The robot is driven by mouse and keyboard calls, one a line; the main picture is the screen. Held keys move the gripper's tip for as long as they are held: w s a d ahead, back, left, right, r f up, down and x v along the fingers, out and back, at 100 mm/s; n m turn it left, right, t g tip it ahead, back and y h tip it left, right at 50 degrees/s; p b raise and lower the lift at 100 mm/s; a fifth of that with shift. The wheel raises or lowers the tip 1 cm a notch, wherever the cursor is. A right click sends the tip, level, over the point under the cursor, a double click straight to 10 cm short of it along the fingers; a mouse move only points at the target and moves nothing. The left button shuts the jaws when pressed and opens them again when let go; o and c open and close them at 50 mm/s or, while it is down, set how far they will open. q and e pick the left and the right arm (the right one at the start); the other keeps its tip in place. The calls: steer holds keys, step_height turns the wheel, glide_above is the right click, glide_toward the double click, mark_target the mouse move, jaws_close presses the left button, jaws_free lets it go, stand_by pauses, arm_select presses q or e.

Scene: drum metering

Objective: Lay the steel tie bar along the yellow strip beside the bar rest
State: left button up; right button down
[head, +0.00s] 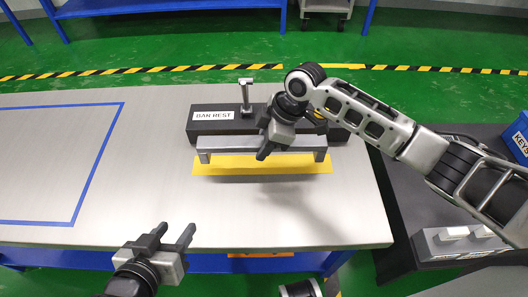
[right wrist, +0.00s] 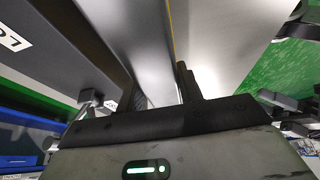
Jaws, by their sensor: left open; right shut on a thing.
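The steel tie bar (head: 232,145) is a long grey bar with a short foot at each end. It lies lengthwise in front of the black bar rest (head: 338,131), parallel to it. The yellow strip (head: 262,168) shows under and in front of the bar. I cannot tell whether its feet touch the strip. My right gripper (head: 272,146) is shut on the middle of the bar and hides part of it. In the right wrist view the bar (right wrist: 145,40) runs between the fingers. My left gripper (head: 174,233) is open and empty near the table's front edge.
An upright metal post (head: 246,96) stands by the bar rest. A blue outline (head: 88,180) marks the left of the table (head: 130,205). A dark surface (head: 400,200) with a grey box (head: 465,243) and a blue bin (head: 518,135) lies to the right. The table's front middle is clear.

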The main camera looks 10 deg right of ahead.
arm_select(q)
steer(key=shift+d+f+b, duration=0.2)
steer(key=shift+f+b, duration=0.35)
steer(key=shift+f, duration=0.3)
arm_select(e)
steer(key=f, duration=0.3)
steer(key=shift+w+f, duration=0.15)
steer(key=shift+w, duration=0.05)
arm_select(q)
steer(key=shift+w+d+f, duration=0.1)
steer(key=shift+f, duration=0.1)
arm_select(e)
steer(key=shift+f, duration=0.1)
steer(key=shift+f, duration=0.15)
steer(key=c, duration=0.9)
jaws_free()
arm_select(q)
steer(key=shift+r, duration=0.15)
arm_select(e)
steer(key=shift+d, duration=0.1)
arm_select(q)
steer(key=shift+t, duration=0.4)
steer(key=r+p, duration=0.2)
steer(key=r, duration=0.1)
steer(key=a+r+p, duration=0.1)
steer(key=r, duration=0.1)
steer(key=shift+s+a+r, duration=0.1)
steer(key=shift+s, duration=0.15)
arm_select(e)
steer(key=v, duration=1.2)
